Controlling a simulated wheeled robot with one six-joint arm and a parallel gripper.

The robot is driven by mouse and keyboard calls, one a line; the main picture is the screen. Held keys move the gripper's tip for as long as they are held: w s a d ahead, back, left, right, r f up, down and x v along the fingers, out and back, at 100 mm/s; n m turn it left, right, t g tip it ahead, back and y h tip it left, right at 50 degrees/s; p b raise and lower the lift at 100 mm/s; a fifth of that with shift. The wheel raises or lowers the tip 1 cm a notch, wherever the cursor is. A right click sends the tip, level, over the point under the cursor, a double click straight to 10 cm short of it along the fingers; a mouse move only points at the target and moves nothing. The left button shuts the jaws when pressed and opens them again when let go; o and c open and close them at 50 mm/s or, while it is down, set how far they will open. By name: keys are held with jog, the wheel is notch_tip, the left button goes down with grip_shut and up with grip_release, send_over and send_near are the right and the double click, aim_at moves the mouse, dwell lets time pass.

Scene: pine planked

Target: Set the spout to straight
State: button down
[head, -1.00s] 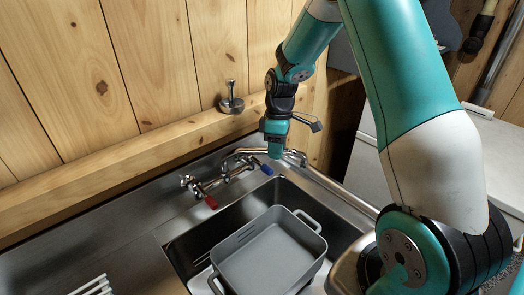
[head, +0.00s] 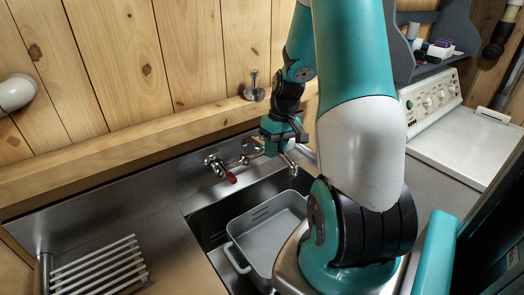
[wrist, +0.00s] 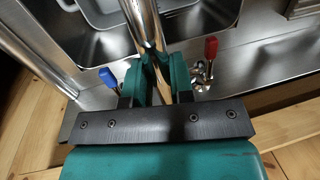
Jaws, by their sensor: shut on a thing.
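The chrome spout shows in the wrist view (wrist: 143,22), running from between my jaws up the picture over the sink, leaning slightly left. In the head view its outer end (head: 289,164) shows just below my gripper (head: 283,140) and reaches over the back of the sink. My gripper (wrist: 155,82) is shut on the spout, with one finger on each side. The tap's red handle (wrist: 211,47) is to the right and its blue handle (wrist: 108,77) to the left in the wrist view. In the head view the red handle (head: 231,178) shows, while the blue one is hidden.
A grey tub (head: 238,255) sits in the steel sink (head: 203,225). A white rack (head: 95,272) is at the lower left. A wooden ledge (head: 130,148) runs behind the sink, with a metal piece (head: 254,92) on it. A white appliance (head: 465,150) stands at right.

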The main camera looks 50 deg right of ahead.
jog(key=shift+w+a, duration=0.1)
jog(key=shift+a, duration=0.05)
jog(key=c, duration=1)
grip_release()
jog(key=shift+w, duration=0.1)
jog(key=shift+r, duration=0.15)
jog(key=s+d+r+b, duration=0.1)
jog(key=d+r+b, duration=0.1)
jog(key=r, duration=1.5)
jog(key=shift+d, duration=0.6)
jog(key=shift+f, duration=0.1)
